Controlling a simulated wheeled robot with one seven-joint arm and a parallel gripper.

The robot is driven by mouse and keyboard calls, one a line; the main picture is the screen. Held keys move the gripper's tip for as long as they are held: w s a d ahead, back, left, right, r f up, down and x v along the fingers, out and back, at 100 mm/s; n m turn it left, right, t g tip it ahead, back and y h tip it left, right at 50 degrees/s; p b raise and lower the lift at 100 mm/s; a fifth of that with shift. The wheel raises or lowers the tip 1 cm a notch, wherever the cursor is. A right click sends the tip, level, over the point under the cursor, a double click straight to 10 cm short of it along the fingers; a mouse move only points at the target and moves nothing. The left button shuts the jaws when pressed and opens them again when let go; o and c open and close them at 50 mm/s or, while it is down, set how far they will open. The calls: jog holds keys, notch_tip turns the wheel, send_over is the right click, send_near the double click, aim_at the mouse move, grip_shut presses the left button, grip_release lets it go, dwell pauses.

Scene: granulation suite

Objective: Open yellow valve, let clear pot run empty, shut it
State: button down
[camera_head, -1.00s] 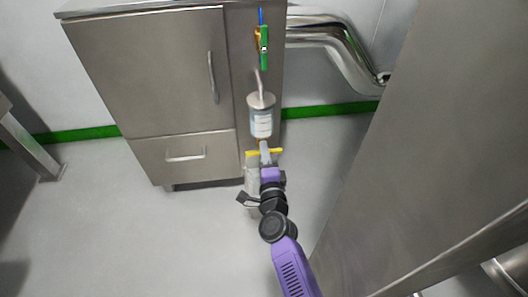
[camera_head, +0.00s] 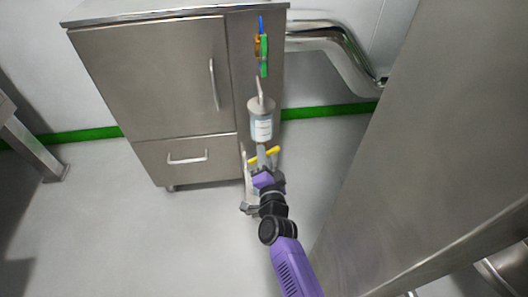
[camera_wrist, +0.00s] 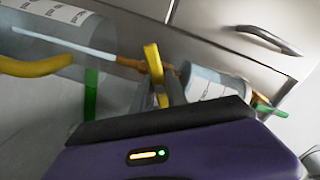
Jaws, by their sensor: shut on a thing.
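The yellow valve handle (camera_head: 264,157) sits just below the clear pot on the cabinet front. It is tilted, its right end higher in the head view. My gripper (camera_head: 262,160) is shut on it; in the wrist view the yellow handle (camera_wrist: 154,72) stands between my fingers (camera_wrist: 170,90). The clear pot (camera_head: 261,126) has a grey top and a white label; it also shows in the wrist view (camera_wrist: 208,84). I cannot tell its liquid level. Below the valve, a clear cylinder (camera_head: 247,180) is partly hidden by my wrist. In the wrist view this cylinder (camera_wrist: 65,35) bears printed markings.
A green valve part (camera_head: 264,55) with blue and orange pieces is above the pot. The steel cabinet (camera_head: 150,75) has a door and drawer with handles. A large steel surface (camera_head: 430,150) takes up the right side. The floor at left is clear.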

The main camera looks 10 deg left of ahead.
jog(key=n+p, duration=0.2)
jog(key=n, duration=0.3)
jog(key=shift+n, duration=0.3)
jog(key=n+p, duration=0.1)
jog(key=n, duration=0.3)
jog(key=shift+f+n+p, duration=0.1)
jog(key=shift+n+p, duration=0.2)
jog(key=shift+n, duration=0.1)
jog(key=c, duration=1.3)
grip_release()
jog(key=shift+s, duration=0.15)
